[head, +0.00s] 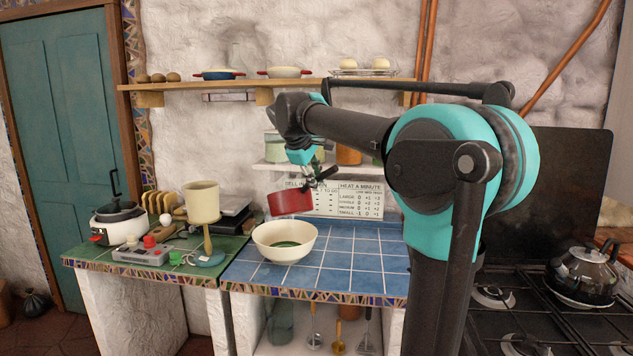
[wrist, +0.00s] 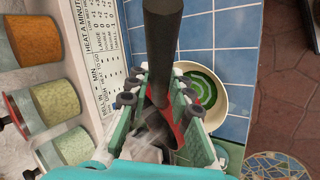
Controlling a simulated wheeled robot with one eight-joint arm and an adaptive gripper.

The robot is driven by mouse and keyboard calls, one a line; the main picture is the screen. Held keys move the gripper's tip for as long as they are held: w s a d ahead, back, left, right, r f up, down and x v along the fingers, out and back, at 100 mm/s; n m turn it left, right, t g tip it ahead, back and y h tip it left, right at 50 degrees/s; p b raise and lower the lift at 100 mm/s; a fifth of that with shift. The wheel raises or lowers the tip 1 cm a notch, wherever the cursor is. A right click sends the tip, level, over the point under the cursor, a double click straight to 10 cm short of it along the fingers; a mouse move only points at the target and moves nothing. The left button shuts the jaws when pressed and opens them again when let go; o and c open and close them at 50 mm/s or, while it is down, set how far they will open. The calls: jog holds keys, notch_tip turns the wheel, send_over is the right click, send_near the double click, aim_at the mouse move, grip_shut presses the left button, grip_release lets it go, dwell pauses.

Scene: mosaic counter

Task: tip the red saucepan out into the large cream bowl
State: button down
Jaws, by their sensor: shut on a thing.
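The red saucepan (head: 289,203) hangs tilted just above the large cream bowl (head: 285,252) in the head view. My gripper (head: 316,178) is shut on the saucepan, at its upper right in the head view. In the wrist view the saucepan's dark handle (wrist: 163,35) runs up past my gripper (wrist: 160,92), with red parts low between the fingers. The cream bowl (wrist: 236,98) stands upright on the blue tiles and has green stuff inside. The inside of the saucepan is hidden.
A cream cup-shaped vessel (head: 202,199), a white cooker (head: 118,224) and a grey box (head: 143,250) stand on the green tiles at left. A shelf with jars (head: 348,155) is behind. Blue tiles (head: 356,262) right of the bowl are clear. A kettle (head: 584,270) stands on the stove.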

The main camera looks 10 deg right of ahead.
aim_at(305, 209)
dwell(0.4)
jog(key=a+f+n+t+y, duration=0.1)
jog(key=f, duration=0.1)
jog(key=a+f+n+t, duration=0.1)
jog(key=f+t, duration=0.1)
jog(key=f, duration=0.1)
jog(key=a+f+n+t+y, duration=0.1)
jog(key=a+f, duration=0.1)
jog(key=shift+s+f+n+t+y, duration=0.3)
jog(key=shift+s+f, duration=0.05)
jog(key=s+a+f+n+t+y, duration=0.1)
jog(key=f, duration=0.1)
jog(key=s+a+f+n+t+y, duration=0.1)
jog(key=s+y, duration=0.1)
jog(key=shift+s+a+f+t, duration=0.15)
jog(key=shift+s+f+t, duration=0.15)
jog(key=shift+f, duration=0.1)
